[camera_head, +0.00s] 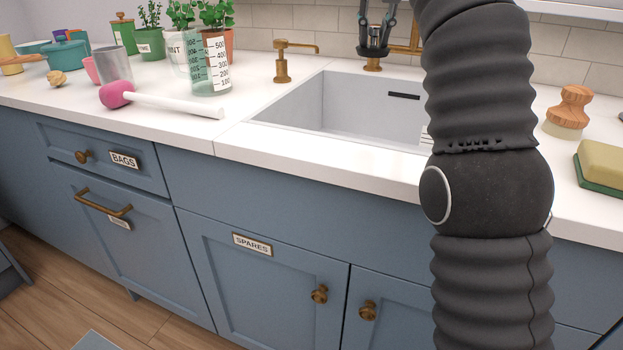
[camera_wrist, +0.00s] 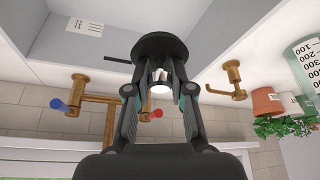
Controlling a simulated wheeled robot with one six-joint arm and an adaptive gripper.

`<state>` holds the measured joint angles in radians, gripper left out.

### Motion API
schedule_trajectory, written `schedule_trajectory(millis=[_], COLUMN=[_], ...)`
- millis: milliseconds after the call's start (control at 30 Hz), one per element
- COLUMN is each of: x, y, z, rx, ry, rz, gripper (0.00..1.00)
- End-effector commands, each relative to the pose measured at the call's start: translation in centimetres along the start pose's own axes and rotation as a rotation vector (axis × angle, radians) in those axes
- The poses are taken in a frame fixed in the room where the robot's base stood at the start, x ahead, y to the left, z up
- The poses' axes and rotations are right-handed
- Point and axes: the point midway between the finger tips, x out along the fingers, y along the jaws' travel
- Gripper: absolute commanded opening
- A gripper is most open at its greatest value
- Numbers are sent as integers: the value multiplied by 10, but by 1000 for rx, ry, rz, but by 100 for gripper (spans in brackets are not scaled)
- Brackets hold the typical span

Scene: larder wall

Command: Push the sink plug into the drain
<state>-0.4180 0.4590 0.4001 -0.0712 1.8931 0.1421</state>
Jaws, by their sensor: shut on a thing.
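My gripper (camera_wrist: 159,82) is shut on the sink plug (camera_wrist: 160,45), a black round disc with a pale metal grip between the fingers. In the head view my gripper (camera_head: 374,45) hangs fingers-down at the back of the sink, in front of the brass tap, with the plug (camera_head: 373,53) at its tips. The plug is above the counter level and apart from any surface, as far as I can tell. The white sink basin (camera_head: 330,104) is below it and shows at the top of the wrist view (camera_wrist: 195,22). I cannot make out the drain hole.
A brass tap (camera_wrist: 110,115) with blue and red handles and a brass soap dispenser (camera_head: 282,62) stand behind the sink. A measuring jug (camera_head: 211,70) and a pink-headed plunger (camera_head: 160,102) are on the left counter. A wooden brush (camera_head: 570,108) and sponge (camera_head: 602,160) are right.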

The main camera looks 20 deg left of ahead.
Motion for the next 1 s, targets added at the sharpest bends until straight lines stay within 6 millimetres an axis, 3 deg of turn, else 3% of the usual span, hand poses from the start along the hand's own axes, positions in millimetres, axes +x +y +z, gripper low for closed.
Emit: schedule_trajectory(millis=[400, 633, 833, 1000], x=[92, 130, 145, 168], y=[21, 27, 23, 0], z=[60, 96, 104, 95], rx=[-424, -578, -619, -623], ry=[-1, -1, -1, -3], rz=[-178, -240, -258, -258], gripper=[0, 0, 0, 0])
